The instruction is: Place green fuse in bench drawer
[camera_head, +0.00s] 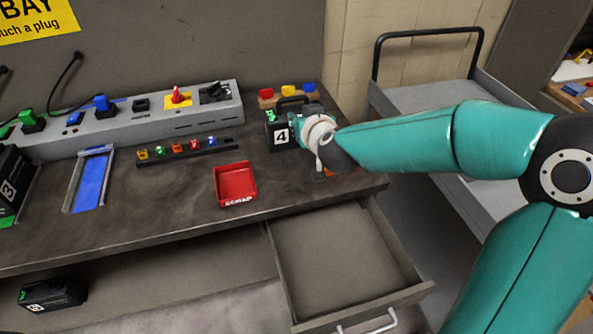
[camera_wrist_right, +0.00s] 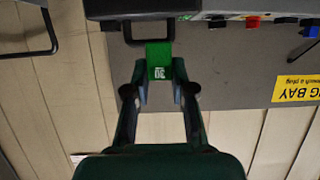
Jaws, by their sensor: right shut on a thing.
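In the right wrist view, my right gripper (camera_wrist_right: 161,88) is shut on a green fuse (camera_wrist_right: 161,60) marked 30, with its fingertips on either side of it. In the head view, my right wrist is over the right end of the bench, beside the black box marked 4 (camera_head: 281,137), and hides the held fuse. The bench drawer (camera_head: 335,255) is pulled open below the bench's right front edge; its visible floor looks empty. My left gripper is not in view.
A red scrap tray (camera_head: 236,184) sits near the bench front. A rack (camera_head: 190,153) of several small coloured pieces is behind it. A grey power strip (camera_head: 140,130) runs along the back. A grey cart (camera_head: 425,95) stands to the right. A black box (camera_head: 52,294) is below at left.

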